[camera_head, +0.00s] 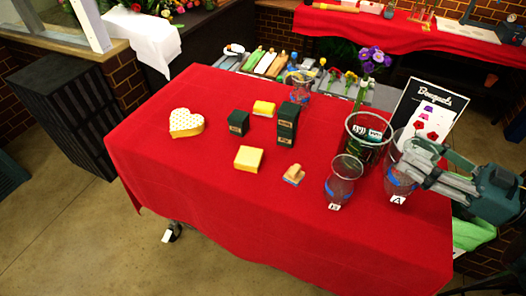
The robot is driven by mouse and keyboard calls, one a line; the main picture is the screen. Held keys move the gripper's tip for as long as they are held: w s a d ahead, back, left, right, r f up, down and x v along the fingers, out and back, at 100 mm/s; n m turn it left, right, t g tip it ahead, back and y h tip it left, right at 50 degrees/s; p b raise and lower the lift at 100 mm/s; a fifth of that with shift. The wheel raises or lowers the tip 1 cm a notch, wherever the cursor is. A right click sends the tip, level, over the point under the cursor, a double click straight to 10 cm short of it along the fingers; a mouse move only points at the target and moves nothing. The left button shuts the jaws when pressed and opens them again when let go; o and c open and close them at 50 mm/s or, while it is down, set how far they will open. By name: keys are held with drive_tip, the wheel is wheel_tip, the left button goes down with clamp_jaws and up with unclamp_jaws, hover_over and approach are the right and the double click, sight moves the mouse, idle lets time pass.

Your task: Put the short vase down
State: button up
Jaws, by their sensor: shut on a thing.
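My gripper (412,162) reaches in from the right and is shut on a clear glass vase (397,188) with a blue band and a white tag reading A. The gripper hides part of this vase, and I cannot tell whether its base touches the red-covered table (270,230). Another clear vase (343,181) with a blue band and a white tag stands upright to its left. A third clear vase (300,84) stands at the table's back. No vase is marked as the short one, so I cannot be sure which it is.
Dark green boxes (287,123), yellow boxes (248,158), a stamp (294,174) and a heart-shaped box (186,122) lie left. A Bouquets sign (432,100) stands behind. The table's front is clear.

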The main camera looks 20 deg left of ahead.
wheel_tip(320, 180, up, 15)
drive_tip(key=w+a+t, duration=0.1)
drive_tip(key=w+a, duration=0.2)
drive_tip(key=a, duration=0.9)
drive_tip(key=w+a, duration=0.4)
drive_tip(key=a, duration=0.8)
drive_tip(key=s+a+m+p, duration=0.1)
drive_tip(key=s+a, duration=0.2)
drive_tip(key=a, duration=0.8)
drive_tip(key=s+a+p, duration=0.1)
drive_tip(key=s+a, duration=0.3)
drive_tip(key=a, duration=0.8)
wheel_tip(320, 180, down, 12)
drive_tip(key=shift+r+t+h, duration=0.15)
drive_tip(key=shift+t+h, duration=0.15)
drive_tip(key=shift+t, duration=0.1)
idle(0.4)
drive_tip(key=shift+f+b, duration=1.05)
drive_tip(key=shift+f, duration=1.95)
